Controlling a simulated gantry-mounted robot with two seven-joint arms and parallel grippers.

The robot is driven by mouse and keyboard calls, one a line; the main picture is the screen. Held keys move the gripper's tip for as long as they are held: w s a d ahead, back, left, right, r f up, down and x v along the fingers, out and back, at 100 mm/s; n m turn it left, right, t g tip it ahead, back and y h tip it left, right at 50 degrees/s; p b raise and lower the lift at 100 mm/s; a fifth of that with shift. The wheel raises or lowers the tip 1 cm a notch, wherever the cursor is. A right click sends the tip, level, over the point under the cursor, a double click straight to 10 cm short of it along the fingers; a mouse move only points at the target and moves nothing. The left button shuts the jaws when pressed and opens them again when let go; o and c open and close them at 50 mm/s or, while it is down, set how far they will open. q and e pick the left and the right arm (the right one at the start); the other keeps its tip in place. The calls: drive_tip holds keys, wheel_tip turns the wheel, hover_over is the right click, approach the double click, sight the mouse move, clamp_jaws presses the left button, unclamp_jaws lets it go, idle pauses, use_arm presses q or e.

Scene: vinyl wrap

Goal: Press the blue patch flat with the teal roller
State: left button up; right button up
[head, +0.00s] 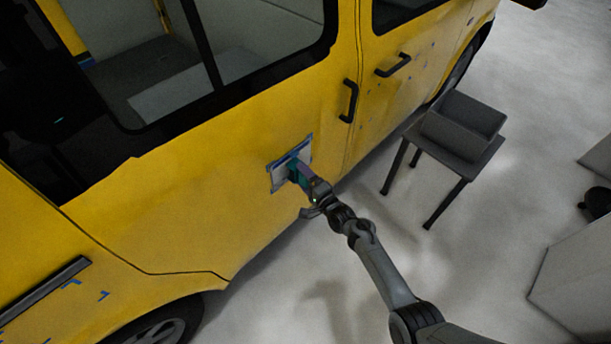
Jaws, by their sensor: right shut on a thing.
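The blue patch (277,179) is on the yellow side panel of a van, below the windows. It looks like a small tilted rectangle with a pale middle and blue edges. The teal roller (293,171) is in front of the patch and covers part of it. I cannot tell whether the roller touches the patch. My right gripper (311,189) is shut on the roller, at the panel. My left gripper is not in view.
The yellow van (220,190) fills the left and middle. Black door handles (349,101) stick out right of the patch. A small dark table (466,165) with a grey bin (460,128) stands to the right. The pale floor between is clear.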

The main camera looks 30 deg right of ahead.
sight(296, 183)
drive_tip(key=shift+s+a, duration=0.25)
drive_tip(key=shift+a, duration=0.55)
drive_tip(key=shift+r, duration=0.1)
drive_tip(key=shift+a+p, duration=0.1)
drive_tip(key=shift+p, duration=0.2)
drive_tip(key=shift+s+a, duration=0.15)
drive_tip(key=shift+a, duration=0.2)
drive_tip(key=shift+s+a+p, duration=0.15)
drive_tip(key=shift+a+p, duration=0.2)
drive_tip(key=shift+a, duration=0.25)
drive_tip(key=shift+s+a, duration=0.1)
drive_tip(key=shift+a, duration=0.05)
